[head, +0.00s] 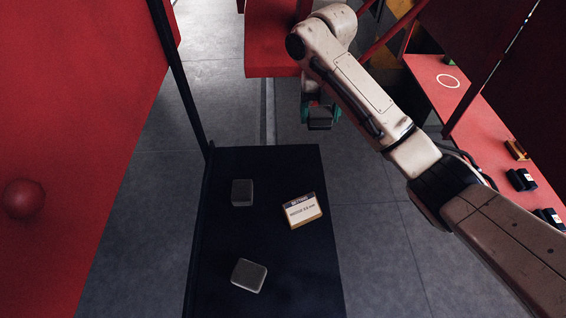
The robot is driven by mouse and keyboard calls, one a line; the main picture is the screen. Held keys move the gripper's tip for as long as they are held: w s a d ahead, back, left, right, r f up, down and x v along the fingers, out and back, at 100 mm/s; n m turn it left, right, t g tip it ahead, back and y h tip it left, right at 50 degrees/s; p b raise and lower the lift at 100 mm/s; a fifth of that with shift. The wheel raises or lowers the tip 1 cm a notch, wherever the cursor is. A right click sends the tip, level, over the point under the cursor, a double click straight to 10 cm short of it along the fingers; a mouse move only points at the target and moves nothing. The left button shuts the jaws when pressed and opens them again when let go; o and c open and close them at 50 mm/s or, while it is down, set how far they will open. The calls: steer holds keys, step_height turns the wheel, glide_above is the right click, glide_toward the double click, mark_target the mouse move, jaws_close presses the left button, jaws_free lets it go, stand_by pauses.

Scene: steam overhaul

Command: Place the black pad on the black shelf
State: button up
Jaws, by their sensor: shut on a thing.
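My gripper (320,117) is at the upper middle, beyond the far edge of the black shelf, with teal fingers pointing down. It is shut on a small dark thing, which looks like the black pad (319,124); the arm and fingers hide much of it. The pad is held in the air, apart from the shelf. The black shelf (222,240) is a dark flat board at the lower middle. On it are a dark grey block (242,192) at the far left, another dark grey block (249,276) nearer, and a white-and-orange labelled box (302,211) at the right.
A red panel (80,130) with a round knob (22,199) stands at the left. A red surface (272,45) is behind my gripper. A red counter (485,140) at the right holds several small dark items. Bare shelf room lies between the blocks and the box.

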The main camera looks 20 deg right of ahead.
steer(key=a+f, duration=0.1)
steer(key=a, duration=0.1)
steer(key=a+f, duration=0.2)
steer(key=s+a+f, duration=0.1)
steer(key=a+f, duration=0.1)
steer(key=shift+a+f, duration=0.2)
glide_above(290, 162)
step_height(290, 162, down, 4)
steer(key=shift+a+f+p, duration=0.1)
steer(key=shift+p, duration=0.25)
steer(key=shift+f, duration=0.4)
steer(key=shift+f, duration=0.15)
steer(key=o, duration=1.1)
